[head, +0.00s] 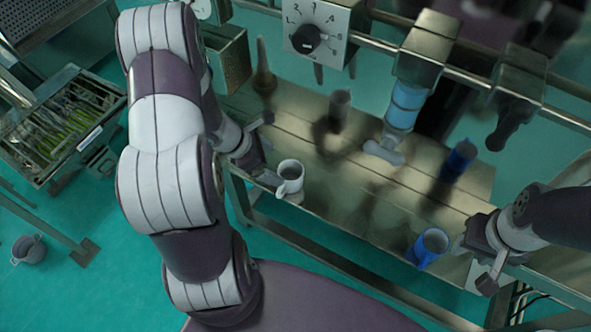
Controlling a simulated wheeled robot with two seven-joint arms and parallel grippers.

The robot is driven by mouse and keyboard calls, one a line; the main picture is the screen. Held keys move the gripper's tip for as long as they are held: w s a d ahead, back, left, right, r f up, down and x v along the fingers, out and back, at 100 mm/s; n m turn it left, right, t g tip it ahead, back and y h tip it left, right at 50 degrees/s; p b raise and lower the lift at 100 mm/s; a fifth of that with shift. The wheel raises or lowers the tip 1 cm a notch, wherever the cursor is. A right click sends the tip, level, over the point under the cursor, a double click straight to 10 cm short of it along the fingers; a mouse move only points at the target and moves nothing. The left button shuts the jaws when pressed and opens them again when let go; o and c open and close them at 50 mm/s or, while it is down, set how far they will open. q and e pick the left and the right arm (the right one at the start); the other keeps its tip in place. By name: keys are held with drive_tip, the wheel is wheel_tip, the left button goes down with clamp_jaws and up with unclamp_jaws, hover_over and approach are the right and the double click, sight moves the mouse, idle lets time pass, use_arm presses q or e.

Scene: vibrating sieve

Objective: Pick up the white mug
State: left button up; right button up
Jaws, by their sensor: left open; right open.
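The white mug (291,174) stands upright near the front edge of the metal table (345,215), left of its middle. Its open top faces up, and its handle is on the front-left side. My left gripper (267,149) is open and empty just to the left of the mug, with its fingers spread; whether the near finger touches the mug is unclear. My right gripper (472,267) is open at the table's right end, just right of a blue mug (428,247), and holds nothing.
A light-blue cylinder (405,105) hangs from the rail behind the table. A dial box (318,32) is above. A bucket (28,249) stands on the floor at left.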

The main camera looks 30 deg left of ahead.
sight(290, 177)
use_arm(q)
drive_tip(key=f, duration=0.1)
drive_tip(key=d+f, duration=0.1)
drive_tip(key=shift+s+f, duration=0.15)
drive_tip(key=shift+f, duration=0.25)
drive_tip(key=shift+w+d+f+p, duration=0.5)
drive_tip(key=shift+w+d+f, duration=0.2)
drive_tip(key=shift+w+f, duration=0.3)
drive_tip(key=p+x, duration=0.1)
drive_tip(key=x, duration=0.2)
drive_tip(key=shift+w+d+f, duration=0.1)
drive_tip(key=shift+f, duration=0.6)
drive_tip(key=c, duration=0.6)
drive_tip(key=shift+d, duration=0.1)
drive_tip(key=c, duration=0.5)
use_arm(e)
wheel_tip(290, 177, up, 2)
drive_tip(key=shift+s+r, duration=0.1)
drive_tip(key=shift+r, duration=0.05)
